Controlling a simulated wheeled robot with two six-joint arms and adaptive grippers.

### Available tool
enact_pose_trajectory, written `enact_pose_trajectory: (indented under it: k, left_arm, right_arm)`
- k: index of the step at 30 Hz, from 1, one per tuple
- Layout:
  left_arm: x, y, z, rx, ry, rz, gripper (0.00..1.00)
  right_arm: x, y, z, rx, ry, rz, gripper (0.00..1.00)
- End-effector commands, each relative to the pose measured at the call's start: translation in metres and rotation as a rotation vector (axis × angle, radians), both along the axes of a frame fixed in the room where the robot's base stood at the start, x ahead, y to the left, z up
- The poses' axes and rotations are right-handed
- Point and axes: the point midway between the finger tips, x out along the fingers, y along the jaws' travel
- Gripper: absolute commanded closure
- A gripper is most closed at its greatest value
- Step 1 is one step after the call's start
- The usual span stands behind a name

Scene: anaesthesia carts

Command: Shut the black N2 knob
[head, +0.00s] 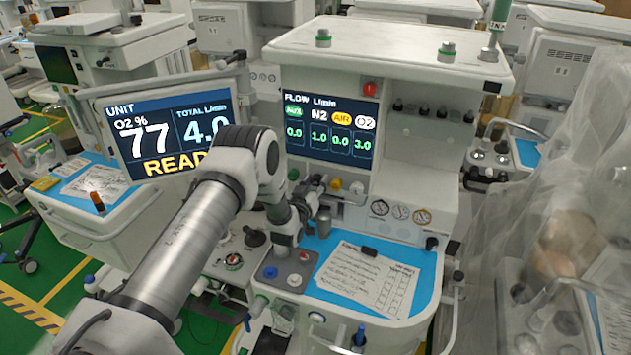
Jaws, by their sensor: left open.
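The flow screen (332,130) on the middle cart shows N2 at 1.0, O2 at 3.0, and AUX and AIR at 0.0. Below it is a row of knobs: a green one (293,174), a yellow one (336,184) and a white one (357,187). The black N2 knob is not clearly made out; the spot between green and yellow is dark and partly covered by my gripper. My left gripper (314,208) is open in front of the row, just below the green and yellow knobs. Contact cannot be told. My right gripper is out of view.
The unit screen (165,127) reads O2 77% and total 4.0, partly behind my left arm. Pressure gauges (400,212) sit right of the knobs. A paper form (366,280) lies on the blue worktop (424,300). A clear plastic-draped cart (540,210) stands at right.

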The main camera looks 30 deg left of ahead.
Motion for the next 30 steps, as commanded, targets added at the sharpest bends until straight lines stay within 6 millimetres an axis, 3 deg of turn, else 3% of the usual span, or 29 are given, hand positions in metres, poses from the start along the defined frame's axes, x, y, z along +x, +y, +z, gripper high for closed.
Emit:
enact_pose_trajectory:
  k: [1,4,17,30]
  left_arm:
    - [0.0,0.0,0.0,0.0,0.0,0.0,0.64]
    - [0.0,0.0,0.0,0.0,0.0,0.0,0.99]
    - [0.0,0.0,-0.002,0.042,0.011,0.0,1.0]
    - [0.0,0.0,-0.003,0.324,0.079,-0.001,1.0]
  right_arm:
    - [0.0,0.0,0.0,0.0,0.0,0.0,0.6]
    - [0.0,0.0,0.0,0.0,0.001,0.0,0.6]
    - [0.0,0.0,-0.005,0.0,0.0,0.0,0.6]
    - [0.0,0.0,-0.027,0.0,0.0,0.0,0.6]
